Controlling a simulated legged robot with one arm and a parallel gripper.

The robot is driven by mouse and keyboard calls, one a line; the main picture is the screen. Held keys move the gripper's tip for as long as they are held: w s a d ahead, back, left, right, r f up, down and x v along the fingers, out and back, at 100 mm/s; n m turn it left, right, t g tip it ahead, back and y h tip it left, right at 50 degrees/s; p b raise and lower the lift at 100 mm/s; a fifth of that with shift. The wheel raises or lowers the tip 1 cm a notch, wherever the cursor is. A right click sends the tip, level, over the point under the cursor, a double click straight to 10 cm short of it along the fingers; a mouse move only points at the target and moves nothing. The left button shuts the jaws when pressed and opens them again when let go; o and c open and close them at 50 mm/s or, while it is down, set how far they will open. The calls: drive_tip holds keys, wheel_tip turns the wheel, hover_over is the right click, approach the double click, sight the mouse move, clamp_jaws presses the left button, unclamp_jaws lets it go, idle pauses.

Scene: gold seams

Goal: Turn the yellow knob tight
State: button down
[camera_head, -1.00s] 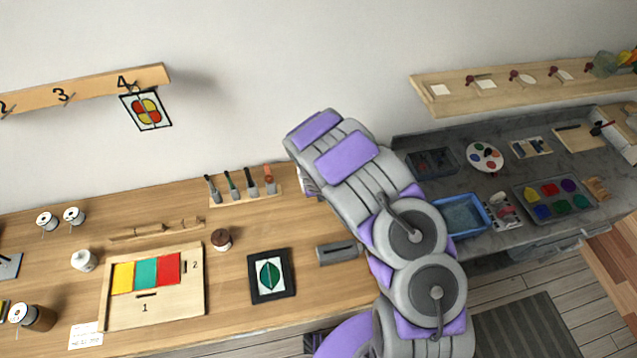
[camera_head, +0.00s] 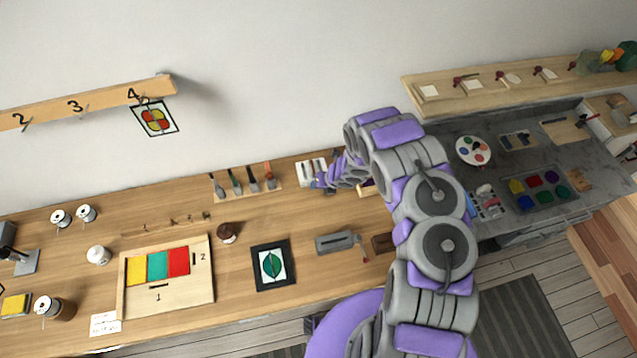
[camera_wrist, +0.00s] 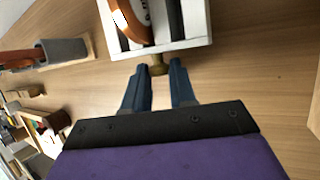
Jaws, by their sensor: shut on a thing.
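The yellow knob (camera_wrist: 158,67) is a small brass-coloured knob on the near side of a white block (camera_wrist: 172,47) with dark stripes. An orange-brown piece with a white patch (camera_wrist: 133,20) lies on the block, cut off by the top edge of the wrist view. My gripper (camera_wrist: 158,72) has its two blue fingers on either side of the knob, shut on it at the tips. In the head view the white block (camera_head: 308,170) stands at the back of the wooden bench; my arm hides the knob there.
A rack of brushes or tools (camera_head: 248,187) stands just left of the block. A grey tool with a red-tipped handle (camera_head: 337,241) and a framed leaf picture (camera_head: 272,265) lie nearer. The grey counter (camera_head: 500,150) is at right.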

idle(0.4)
drive_tip(key=c, duration=0.9)
unclamp_jaws()
drive_tip(key=shift+d+r, duration=0.1)
drive_tip(key=shift+d, duration=0.05)
drive_tip(key=b+v, duration=0.1)
drive_tip(key=v, duration=1.6)
drive_tip(key=shift+w, duration=0.15)
drive_tip(key=shift+c, duration=0.3)
